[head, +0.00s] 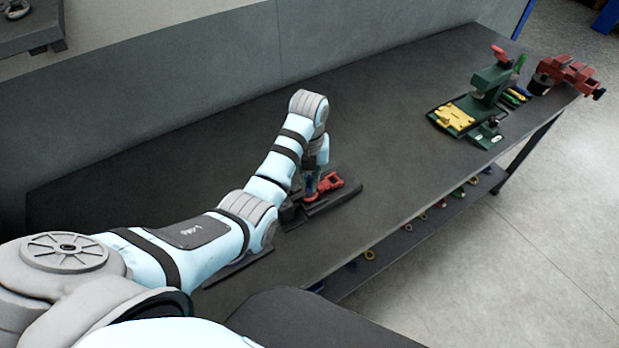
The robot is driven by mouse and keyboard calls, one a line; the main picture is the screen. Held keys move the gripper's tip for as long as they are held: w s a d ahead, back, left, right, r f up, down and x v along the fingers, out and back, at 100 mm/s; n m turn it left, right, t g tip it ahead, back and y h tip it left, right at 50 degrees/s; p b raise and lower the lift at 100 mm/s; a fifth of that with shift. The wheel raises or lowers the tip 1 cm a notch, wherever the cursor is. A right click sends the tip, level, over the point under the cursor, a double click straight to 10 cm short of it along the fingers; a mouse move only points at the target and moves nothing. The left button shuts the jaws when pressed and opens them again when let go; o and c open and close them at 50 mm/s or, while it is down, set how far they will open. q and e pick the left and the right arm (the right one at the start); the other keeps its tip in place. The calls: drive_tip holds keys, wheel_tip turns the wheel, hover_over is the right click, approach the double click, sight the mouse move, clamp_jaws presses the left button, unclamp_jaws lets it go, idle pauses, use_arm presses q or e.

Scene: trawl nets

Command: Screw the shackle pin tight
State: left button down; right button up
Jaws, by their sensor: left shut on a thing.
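A red shackle (329,183) sits on a dark fixture plate (345,197) on the workbench, near its front edge. My left gripper (309,194) points down at the left end of the shackle. It is shut on what seems to be the shackle pin. The pin itself is mostly hidden by the fingers and small in the picture, so I cannot tell how deep it sits in the shackle. My right gripper is not in view.
The dark workbench (400,130) is clear between the fixture and a green press (490,85) with yellow parts (453,116). A red vise (567,74) is at the far right end. A lower shelf (400,247) holds several small rings.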

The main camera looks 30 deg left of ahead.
use_arm(q)
drive_tip(key=shift+w+a+r+m, duration=0.1)
drive_tip(key=shift+w+r+m, duration=0.1)
drive_tip(key=shift+m, duration=0.6)
drive_tip(key=c, duration=1.7)
unclamp_jaws()
drive_tip(key=shift+s, duration=0.1)
drive_tip(key=shift+s+f, duration=0.1)
